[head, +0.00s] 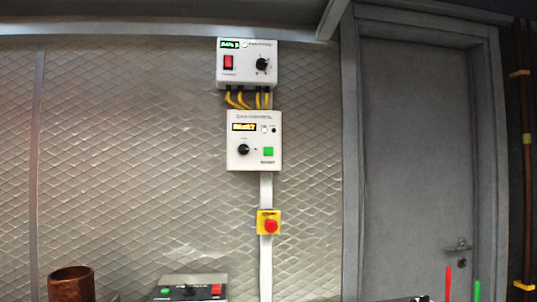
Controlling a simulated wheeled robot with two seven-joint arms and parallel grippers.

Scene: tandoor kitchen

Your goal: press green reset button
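The same box has a black knob (244,149) to the left of the button and a lit yellow display (244,127) above.
Above is a second white box (248,76) with a red switch (228,62), joined by yellow cables (236,99). Below is a red emergency stop (271,226) on a yellow housing. A copper-coloured cylinder (72,284) stands at bottom left. A grey door (415,160) is at right.

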